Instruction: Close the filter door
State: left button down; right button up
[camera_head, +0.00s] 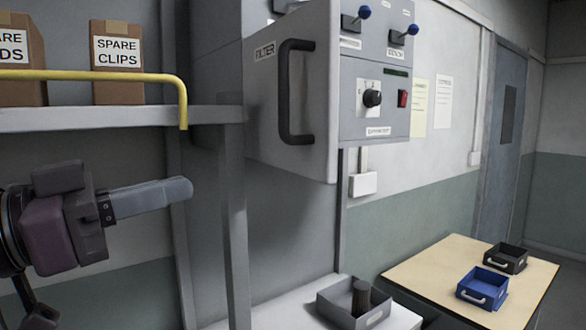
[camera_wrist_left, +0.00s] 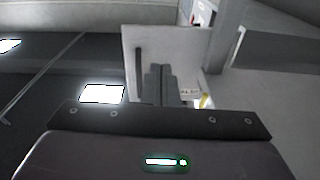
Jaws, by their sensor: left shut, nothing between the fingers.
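The filter door (camera_head: 270,110) is a grey panel labelled FILTER with a black vertical handle (camera_head: 288,92), on the cabinet's left-facing side in the head view. I cannot tell how far it stands from its frame. My left gripper (camera_head: 188,190) is shut and empty, pointing right, left of and lower than the door in the picture. It appears apart from the door. In the left wrist view the shut fingers (camera_wrist_left: 160,82) lie in front of a pale panel (camera_wrist_left: 185,45) with a dark upright bar (camera_wrist_left: 138,68), likely the door and its handle. My right gripper is not in view.
A shelf (camera_head: 120,117) with a yellow rail (camera_head: 100,76) and cardboard boxes (camera_head: 118,70) is above my left gripper. Its grey post (camera_head: 234,220) stands between gripper and cabinet. A grey bin (camera_head: 340,310) is below; a table (camera_head: 430,270) with blue (camera_head: 484,285) and black trays (camera_head: 506,258) is right.

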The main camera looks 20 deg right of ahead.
pick_arm(q)
jog(key=s+r+g, duration=0.2)
jog(key=s, duration=0.2)
jog(key=p, duration=0.6)
send_near(318, 162)
jog(key=shift+m+y, duration=0.3)
jog(key=x, duration=0.5)
jog(key=shift+d+r, duration=0.25)
jog(key=shift+r, duration=0.1)
jog(key=shift+w+d+f, duration=0.15)
jog(key=shift+w+d, duration=0.05)
jog(key=shift+d, duration=0.45)
